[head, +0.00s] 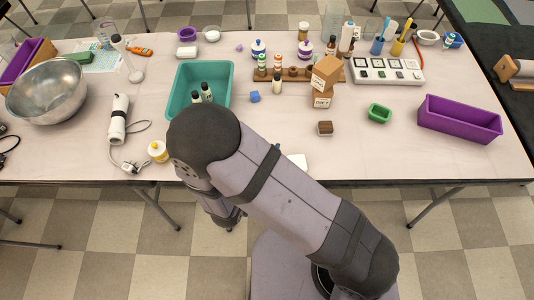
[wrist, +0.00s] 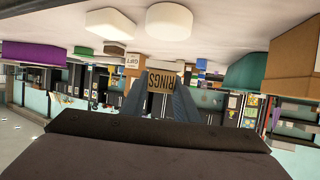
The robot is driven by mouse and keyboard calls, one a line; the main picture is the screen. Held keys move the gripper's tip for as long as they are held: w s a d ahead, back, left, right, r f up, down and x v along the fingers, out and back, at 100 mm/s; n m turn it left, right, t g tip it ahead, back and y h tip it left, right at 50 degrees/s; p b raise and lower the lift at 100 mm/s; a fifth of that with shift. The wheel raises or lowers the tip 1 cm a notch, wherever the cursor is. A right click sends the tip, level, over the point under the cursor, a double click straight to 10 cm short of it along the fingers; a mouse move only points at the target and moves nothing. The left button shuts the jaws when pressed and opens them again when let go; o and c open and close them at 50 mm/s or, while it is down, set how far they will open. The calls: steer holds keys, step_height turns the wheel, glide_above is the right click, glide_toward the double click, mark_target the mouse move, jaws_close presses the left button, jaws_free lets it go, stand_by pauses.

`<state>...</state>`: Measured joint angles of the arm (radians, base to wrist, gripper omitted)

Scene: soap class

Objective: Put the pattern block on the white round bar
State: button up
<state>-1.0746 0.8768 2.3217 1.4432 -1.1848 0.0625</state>
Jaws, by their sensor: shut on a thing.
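My gripper (wrist: 163,98) shows in the wrist view, shut on a tan block (wrist: 162,82) whose face carries dark lettering like "RINGS"; I take it as the pattern block. The wrist picture is upside down, with the tabletop at the top. A white round bar (wrist: 168,20) lies on the table there, apart from the held block. A second white bar (wrist: 110,22), more angular, lies beside it. In the head view my arm hides the held block, and only a piece of one white bar (head: 297,160) shows past the arm; I cannot tell which.
A teal tub (head: 222,73) stands behind my arm. The table's front right part is mostly clear.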

steer(key=shift+f, duration=1.75)
steer(key=shift+f, duration=0.15)
steer(key=o, duration=1)
steer(key=shift+r, duration=0.25)
steer(key=shift+s+a+r+p, duration=0.15)
steer(key=shift+s+p, duration=0.15)
steer(key=shift+p, duration=0.05)
steer(key=shift+p+v, duration=2.7)
steer(key=shift+v, duration=2.9)
